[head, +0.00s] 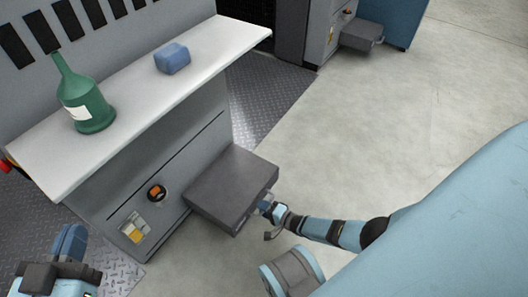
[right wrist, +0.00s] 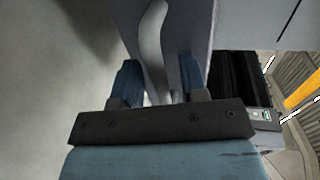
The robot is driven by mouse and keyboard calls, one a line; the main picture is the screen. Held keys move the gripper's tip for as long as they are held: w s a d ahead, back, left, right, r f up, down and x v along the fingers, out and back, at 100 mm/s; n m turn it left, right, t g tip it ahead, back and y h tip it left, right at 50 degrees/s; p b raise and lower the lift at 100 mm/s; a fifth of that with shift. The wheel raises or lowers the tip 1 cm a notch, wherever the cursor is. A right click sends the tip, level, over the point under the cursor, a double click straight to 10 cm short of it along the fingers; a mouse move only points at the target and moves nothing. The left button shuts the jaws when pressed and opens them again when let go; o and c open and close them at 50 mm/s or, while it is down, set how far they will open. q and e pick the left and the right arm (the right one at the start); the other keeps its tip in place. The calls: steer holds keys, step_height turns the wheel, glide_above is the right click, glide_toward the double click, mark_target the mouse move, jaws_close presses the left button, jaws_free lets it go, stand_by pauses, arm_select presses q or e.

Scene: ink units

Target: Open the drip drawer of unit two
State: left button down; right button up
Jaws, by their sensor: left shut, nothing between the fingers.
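The grey drip drawer (head: 228,190) sticks out of the near grey ink unit (head: 190,135), low on its front. I cannot read a number on this unit. My right gripper (head: 268,208) is at the drawer's front face. In the right wrist view its two blue fingers (right wrist: 158,82) stand apart, one on each side of a curved grey handle (right wrist: 153,40), with gaps showing beside it. My left gripper (head: 72,242) is shut and empty at the lower left, away from the drawer.
A green bottle (head: 86,100) and a blue block (head: 172,58) stand on the unit's white shelf (head: 130,112). An orange-red knob (head: 157,192) is left of the drawer. Another unit's drawer (head: 361,36) sticks out at the back. The concrete floor (head: 400,110) on the right is clear.

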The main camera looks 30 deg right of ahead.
jaws_close()
steer(key=shift+s+d, duration=0.1)
steer(key=shift+s, duration=0.25)
arm_select(q)
steer(key=shift+s+d+f+n+g+p, duration=0.2)
steer(key=shift+s+n+p, duration=0.15)
steer(key=shift+p, duration=0.2)
steer(key=shift+s+d+f+n+g+p, duration=0.1)
steer(key=shift+s+n+g+p, duration=0.1)
steer(key=shift+n+p, duration=0.25)
arm_select(e)
steer(key=f+v, duration=0.3)
steer(key=v, duration=1.1)
steer(key=shift+s+d, duration=0.3)
steer(key=shift+s, duration=0.35)
arm_select(q)
steer(key=shift+r, duration=0.1)
steer(key=shift+r, duration=0.1)
arm_select(e)
jaws_free()
